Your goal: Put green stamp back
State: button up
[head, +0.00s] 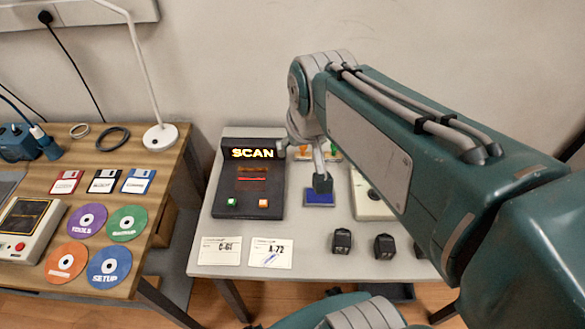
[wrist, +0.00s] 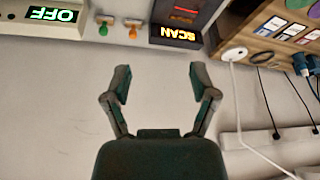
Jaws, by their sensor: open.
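The green stamp (wrist: 103,29) shows at the top of the wrist view, a small green knob beside an orange stamp (wrist: 132,30). Both stand at the back of the grey table, between the OFF box and the SCAN machine. In the head view the orange stamp (head: 303,150) and a green and yellow patch show partly behind my arm. My gripper (wrist: 161,84) is open and empty, its fingers apart over a pale surface, with the stamps beyond the fingertips. A blue pad (head: 319,198) lies on the table; a dark piece in front of it is unclear.
The SCAN machine (head: 249,180) stands left of the pad. Two cards (head: 219,251) and several black blocks (head: 342,241) lie along the front. A pale box (head: 370,200) is partly hidden by my arm. The wooden desk (head: 115,272) at left holds discs, floppies and a lamp (head: 160,137).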

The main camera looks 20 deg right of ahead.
jog(key=s+a+f+n+t, duration=0.1)
jog(key=s+a, duration=0.2)
jog(key=s, duration=0.4)
jog(key=shift+s+a+f+n+y, duration=0.15)
jog(key=shift+s+n+y, duration=0.15)
jog(key=shift+s, duration=0.05)
